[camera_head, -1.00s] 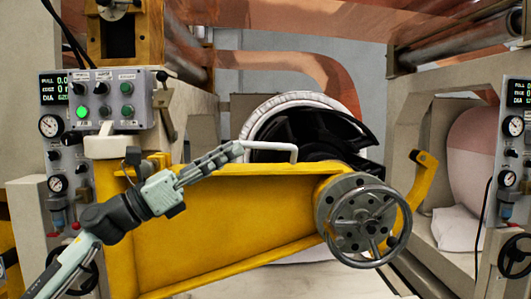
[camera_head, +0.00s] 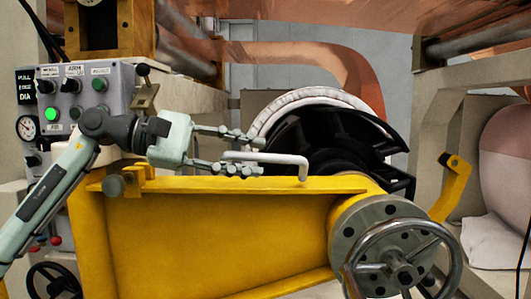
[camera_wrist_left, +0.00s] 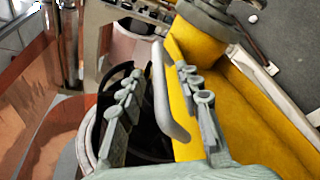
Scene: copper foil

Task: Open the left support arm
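The left support arm (camera_head: 220,235) is a large yellow beam across the front of a dark roll core (camera_head: 320,140); it also shows in the wrist view (camera_wrist_left: 240,110). A pale bent-bar handle (camera_head: 270,157) stands on its top edge. My left gripper (camera_head: 258,156) is open at the handle, one finger above the bar and one below in the head view. In the left wrist view the handle (camera_wrist_left: 162,95) runs between the two spread fingers (camera_wrist_left: 158,72). I cannot tell whether either finger touches it. My right gripper is not in view.
A handwheel (camera_head: 405,260) sits on a round flange at the beam's right end. A control box (camera_head: 85,98) with a lit green button is close behind my left arm. A yellow lever (camera_head: 452,188) stands at the right. Copper foil (camera_head: 340,62) runs overhead.

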